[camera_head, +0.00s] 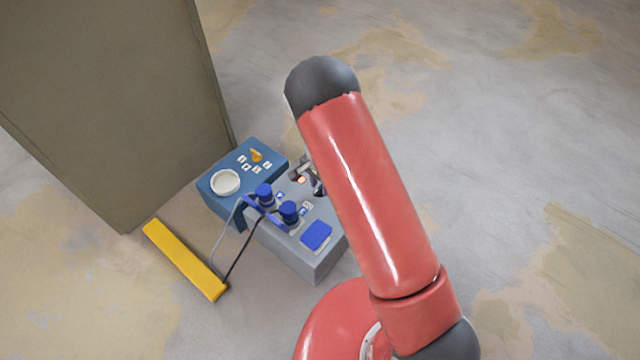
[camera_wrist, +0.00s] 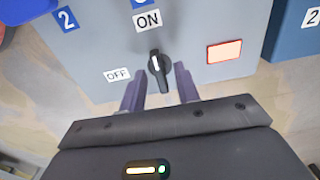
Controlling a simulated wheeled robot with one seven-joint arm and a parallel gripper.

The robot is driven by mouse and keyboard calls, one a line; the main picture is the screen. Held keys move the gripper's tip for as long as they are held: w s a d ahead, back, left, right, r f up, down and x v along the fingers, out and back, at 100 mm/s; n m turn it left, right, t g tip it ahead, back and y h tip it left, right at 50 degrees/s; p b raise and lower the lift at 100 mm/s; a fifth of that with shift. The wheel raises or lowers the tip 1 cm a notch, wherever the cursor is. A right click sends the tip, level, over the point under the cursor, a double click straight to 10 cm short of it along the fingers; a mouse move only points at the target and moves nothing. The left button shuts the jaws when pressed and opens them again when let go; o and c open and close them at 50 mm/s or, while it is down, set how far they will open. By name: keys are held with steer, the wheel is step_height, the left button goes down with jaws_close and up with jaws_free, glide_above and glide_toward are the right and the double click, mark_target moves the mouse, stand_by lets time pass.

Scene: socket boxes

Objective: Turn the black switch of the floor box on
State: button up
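The black switch (camera_wrist: 157,68) is a rotary knob on the grey floor box (camera_wrist: 200,20). Its white mark points up towards the ON label (camera_wrist: 148,21); the OFF label (camera_wrist: 117,75) is at its left. My gripper (camera_wrist: 160,88) is open, its two purple fingers spread either side of the knob's lower end, with visible gaps. A rectangular lamp (camera_wrist: 225,51) right of the switch glows orange-red. In the head view, the grey box (camera_head: 318,262) stands on the floor; my arm hides most of my gripper and the switch.
Two blue plugs (camera_head: 264,193) with cables stand on the grey box near a blue cover (camera_head: 316,235). A yellow bar (camera_head: 185,260) and a tall cabinet (camera_head: 120,100) are at left.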

step_height(320, 180, up, 8)
steer(key=shift+f+p, duration=0.1)
steer(key=shift+p, duration=0.45)
stand_by(0.4)
step_height(320, 180, up, 12)
steer(key=n+y+p, duration=0.1)
glide_above(320, 187)
steer(key=s+d, duration=0.1)
steer(key=d, duration=0.2)
steer(key=s+d+r+n+t+p, duration=0.1)
steer(key=s+d+r, duration=0.15)
steer(key=r, duration=0.35)
steer(key=s+d+r+n+t, duration=0.1)
steer(key=s+d+r, duration=0.15)
steer(key=r, duration=0.35)
steer(key=s+d+r+n+t+p, duration=0.1)
steer(key=s+d+r+n, duration=0.1)
steer(key=s+d+r, duration=0.2)
steer(key=s+d+r+n+t+h+p, duration=0.1)
steer(key=s+d+r, duration=0.3)
steer(key=s+r, duration=0.6)
steer(key=shift+s+n+t+p, duration=0.45)
steer(key=shift+s+n+t, duration=0.4)
steer(key=shift+s, duration=2.3)
